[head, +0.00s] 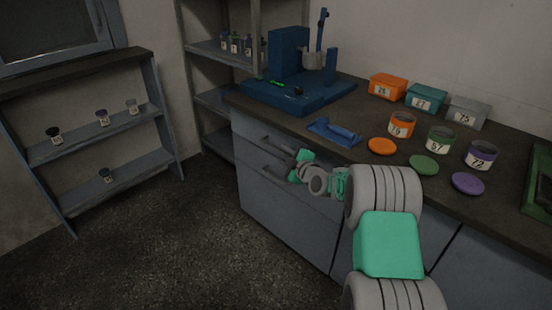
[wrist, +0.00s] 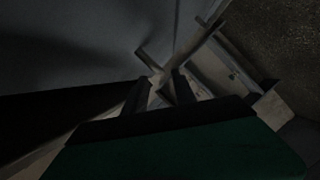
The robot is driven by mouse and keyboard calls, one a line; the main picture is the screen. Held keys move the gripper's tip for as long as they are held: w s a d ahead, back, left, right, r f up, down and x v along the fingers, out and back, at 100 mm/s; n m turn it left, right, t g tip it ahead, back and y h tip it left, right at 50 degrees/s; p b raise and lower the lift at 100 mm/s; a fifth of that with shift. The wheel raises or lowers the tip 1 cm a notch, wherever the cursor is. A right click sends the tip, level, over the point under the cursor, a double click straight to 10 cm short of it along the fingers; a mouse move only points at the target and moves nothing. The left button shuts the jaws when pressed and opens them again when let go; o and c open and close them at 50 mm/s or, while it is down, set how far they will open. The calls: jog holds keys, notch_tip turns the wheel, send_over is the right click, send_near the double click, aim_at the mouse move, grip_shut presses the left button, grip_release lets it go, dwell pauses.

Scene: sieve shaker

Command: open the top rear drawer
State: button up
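The grey cabinet under the bench has drawer fronts at its far end, and the top rear drawer (head: 249,128) looks closed. A bar handle (head: 274,144) runs along that front, with another bar lower down. My gripper (head: 287,165) is low beside the drawer fronts, close to the handles; my own wrist partly hides them. In the wrist view my gripper's two dark fingers (wrist: 160,88) are apart. A pale handle bar (wrist: 195,48) slants across close to the fingertips. The view is dark, and I cannot tell whether the bar lies between the fingers or touches them.
The benchtop above holds a blue machine (head: 290,88), a blue tool tray (head: 334,132), tubs and round lids. An open shelf (head: 95,133) with small jars stands at the left. The floor (head: 190,240) between shelf and cabinet is clear.

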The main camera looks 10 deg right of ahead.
aim_at(278, 150)
jog(key=x, duration=0.6)
jog(key=shift+w+a+b, duration=0.15)
jog(key=shift+w+b, duration=0.05)
jog(key=shift+b, duration=0.1)
jog(key=shift+c, duration=0.3)
grip_shut()
dwell(0.6)
